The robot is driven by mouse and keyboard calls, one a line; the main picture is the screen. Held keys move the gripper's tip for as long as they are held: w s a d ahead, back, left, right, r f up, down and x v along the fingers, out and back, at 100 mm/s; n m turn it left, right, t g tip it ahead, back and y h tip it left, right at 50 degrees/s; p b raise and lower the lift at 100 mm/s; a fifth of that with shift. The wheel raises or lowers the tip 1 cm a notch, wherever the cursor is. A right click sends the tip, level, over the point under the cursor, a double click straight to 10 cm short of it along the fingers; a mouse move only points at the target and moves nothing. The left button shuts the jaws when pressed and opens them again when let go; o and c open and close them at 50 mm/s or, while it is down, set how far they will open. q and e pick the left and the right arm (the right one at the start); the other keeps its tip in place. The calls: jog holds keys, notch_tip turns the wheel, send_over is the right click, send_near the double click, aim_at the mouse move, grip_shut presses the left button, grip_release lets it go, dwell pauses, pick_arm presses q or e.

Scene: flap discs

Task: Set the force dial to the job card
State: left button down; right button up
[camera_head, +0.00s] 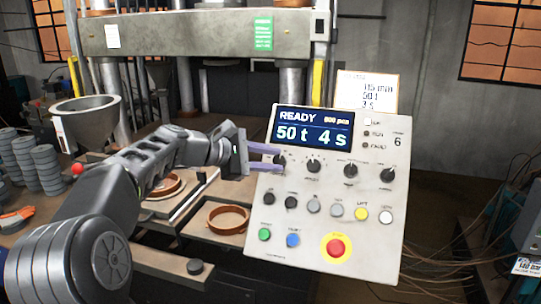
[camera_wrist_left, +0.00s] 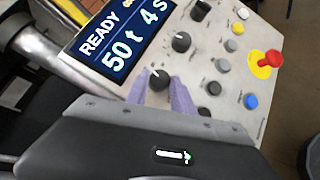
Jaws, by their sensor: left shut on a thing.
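The control panel (camera_head: 377,215) faces me, its display (camera_head: 313,127) reading "READY", "50 t" and "4 s". The job card (camera_head: 367,89) stands above it and shows a "mm" line, "50 t" and "3 s". A row of black dials runs below the display; the leftmost dial (camera_head: 281,160) seems to be the force dial, its label unreadable. My left gripper (camera_head: 279,159) has its purple fingers on either side of that dial and is shut on it. In the left wrist view the dial (camera_wrist_left: 159,78) shows between the fingertips. My right gripper is not in view.
A red emergency stop (camera_head: 336,246) and several coloured buttons sit lower on the panel. Two neighbouring dials (camera_head: 313,165) (camera_head: 351,170) stand to the right of the held one. A press, a metal hopper (camera_head: 85,112) and stacked grey discs (camera_head: 47,165) stand at the left.

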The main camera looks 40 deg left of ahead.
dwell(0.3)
pick_arm(q)
jog(key=c, duration=1.1)
grip_release()
jog(key=shift+b+v, duration=0.9)
jog(key=shift+v, duration=3)
